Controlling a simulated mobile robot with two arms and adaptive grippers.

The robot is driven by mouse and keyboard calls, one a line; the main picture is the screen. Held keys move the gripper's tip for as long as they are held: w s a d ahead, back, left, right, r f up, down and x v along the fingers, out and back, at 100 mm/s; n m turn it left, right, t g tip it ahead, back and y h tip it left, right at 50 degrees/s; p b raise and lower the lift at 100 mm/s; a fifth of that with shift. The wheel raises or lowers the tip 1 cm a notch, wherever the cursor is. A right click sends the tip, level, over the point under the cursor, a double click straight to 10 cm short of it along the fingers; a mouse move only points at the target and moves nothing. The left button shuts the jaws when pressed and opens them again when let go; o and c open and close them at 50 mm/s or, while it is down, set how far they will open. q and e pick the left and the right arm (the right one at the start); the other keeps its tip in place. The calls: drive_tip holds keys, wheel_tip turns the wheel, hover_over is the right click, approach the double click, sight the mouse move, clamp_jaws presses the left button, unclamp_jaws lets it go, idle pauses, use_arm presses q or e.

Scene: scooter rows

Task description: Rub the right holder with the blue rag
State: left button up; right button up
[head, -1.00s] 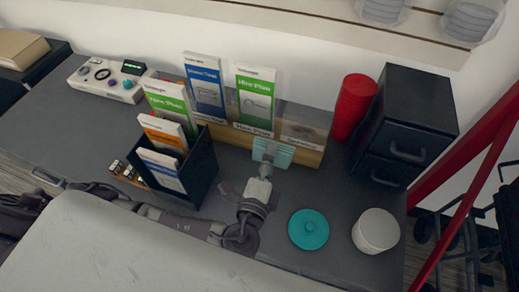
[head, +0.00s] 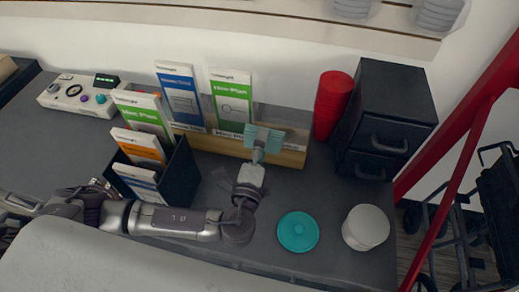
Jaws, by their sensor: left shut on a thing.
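The blue rag (head: 265,139), pale blue-green, is pinched in my left gripper (head: 258,156), which is shut on it. The rag is in front of the right holder (head: 293,134), a clear pocket at the right end of a wooden-based stand (head: 290,158). The rag and fingers hide part of that holder. I cannot tell whether the rag touches it. The stand's other holders carry a blue-fronted leaflet (head: 182,95) and a green-topped leaflet (head: 231,98). My right gripper is not in view.
A dark leaflet box (head: 184,178) stands left of my gripper. Red cups (head: 332,104) and a black drawer unit (head: 388,118) stand right of the stand. A teal lid (head: 298,232) and a white pot (head: 366,227) are in front. The grey counter (head: 335,195) between is clear.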

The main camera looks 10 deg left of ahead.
sight(275, 147)
use_arm(q)
drive_tip(key=shift+w, duration=1)
idle(0.5)
drive_tip(key=shift+s+d+b, duration=0.1)
drive_tip(key=shift+d+b, duration=0.3)
drive_tip(key=shift+d, duration=1.25)
drive_tip(key=shift+d+b, duration=0.6)
drive_tip(key=shift+d, duration=2.6)
drive_tip(key=shift+a+r, duration=0.1)
drive_tip(key=shift+a, duration=0.05)
drive_tip(key=shift+a+p, duration=0.3)
drive_tip(key=shift+a, duration=4.5)
drive_tip(key=shift+d, duration=0.1)
